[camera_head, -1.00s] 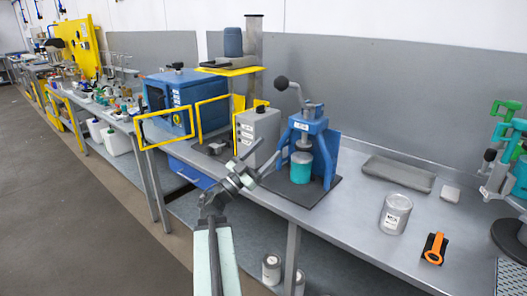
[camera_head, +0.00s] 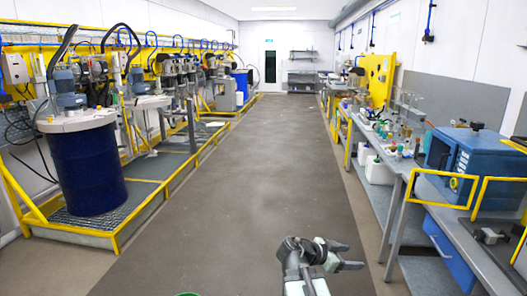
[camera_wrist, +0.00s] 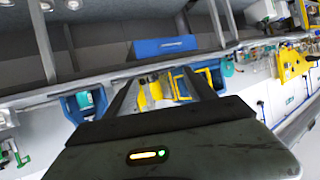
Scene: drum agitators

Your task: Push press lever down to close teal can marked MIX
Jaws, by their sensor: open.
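My gripper (camera_head: 335,255) is at the bottom of the head view, above the aisle floor, open and empty. Its two dark fingers stand apart in the wrist view (camera_wrist: 160,88). The head view does not show the press, its lever or the can. The wrist view is roughly upside down. In it a blue frame, which looks like the press (camera_wrist: 70,106), stands at the left, away from my fingers. A small teal can (camera_wrist: 85,98) shows inside it. The lever and the MIX marking cannot be made out.
In the head view, a blue oven (camera_head: 467,155) with yellow frames stands on the right bench (camera_head: 480,248). A dark blue drum (camera_head: 83,170) stands on a yellow-edged platform at the left. The aisle floor (camera_head: 235,190) between them is clear.

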